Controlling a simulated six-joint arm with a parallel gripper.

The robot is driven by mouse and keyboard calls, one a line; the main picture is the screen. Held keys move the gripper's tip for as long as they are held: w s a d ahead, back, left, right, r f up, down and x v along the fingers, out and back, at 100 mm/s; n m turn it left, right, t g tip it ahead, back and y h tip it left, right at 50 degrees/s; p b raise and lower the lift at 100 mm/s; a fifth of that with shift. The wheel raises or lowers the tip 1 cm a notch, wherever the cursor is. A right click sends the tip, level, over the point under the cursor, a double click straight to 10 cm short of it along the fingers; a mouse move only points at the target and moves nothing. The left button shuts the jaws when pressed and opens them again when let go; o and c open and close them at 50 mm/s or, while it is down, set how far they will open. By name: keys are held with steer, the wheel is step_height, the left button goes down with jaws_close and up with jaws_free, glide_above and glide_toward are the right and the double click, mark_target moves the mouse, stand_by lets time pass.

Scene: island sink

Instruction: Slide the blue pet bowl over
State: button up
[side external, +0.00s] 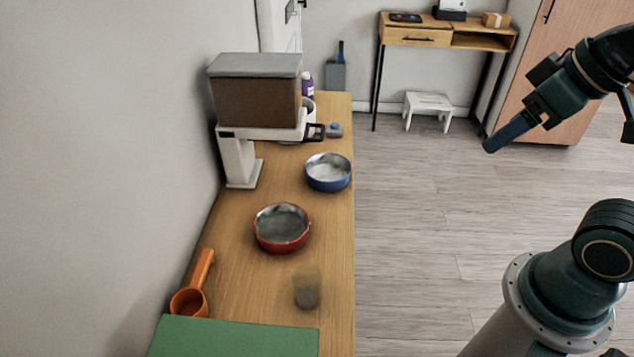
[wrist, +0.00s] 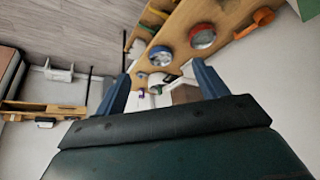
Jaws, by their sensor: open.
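The blue pet bowl (side external: 328,172) stands upright on the wooden counter, near its right edge, and has a pale silvery inside. It also shows in the wrist view (wrist: 160,56), between and beyond my fingers. A red bowl (side external: 282,228) of like shape stands nearer on the counter; the wrist view shows it too (wrist: 202,37). My gripper (side external: 492,144) is out over the floor to the right of the counter, well apart from both bowls. In the wrist view its two blue fingers (wrist: 160,85) are spread open with nothing between them.
A feeder-like machine (side external: 257,95) with a brown box top stands behind the bowls against the wall. An orange scoop (side external: 195,290), a greyish cup (side external: 307,288) and a green board (side external: 235,338) lie at the near end. A purple bottle (side external: 307,85) stands at the far end.

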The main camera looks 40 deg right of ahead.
steer(key=c, duration=0.6)
steer(key=shift+w+r, duration=0.15)
steer(key=shift+w, duration=0.25)
steer(key=c, duration=0.7)
steer(key=w, duration=0.3)
steer(key=w+d+n+g, duration=0.1)
steer(key=w, duration=0.2)
steer(key=w+d+n, duration=0.1)
steer(key=w, duration=0.2)
steer(key=shift+w+r+g, duration=0.1)
steer(key=shift+w+g, duration=0.2)
jaws_close()
steer(key=w+d+f+n+g, duration=0.25)
steer(key=w+f, duration=0.25)
steer(key=w, duration=0.6)
steer(key=w+d+f+n, duration=0.2)
steer(key=w+d+f, duration=0.2)
steer(key=f, duration=0.6)
steer(key=w+d+f+n+g, duration=0.1)
steer(key=w+d+f+n, duration=0.1)
steer(key=w+f, duration=0.5)
step_height(320, 180, down, 4)
steer(key=shift+w+d+r, duration=0.15)
steer(key=shift+w+d, duration=0.2)
steer(key=shift+d, duration=0.55)
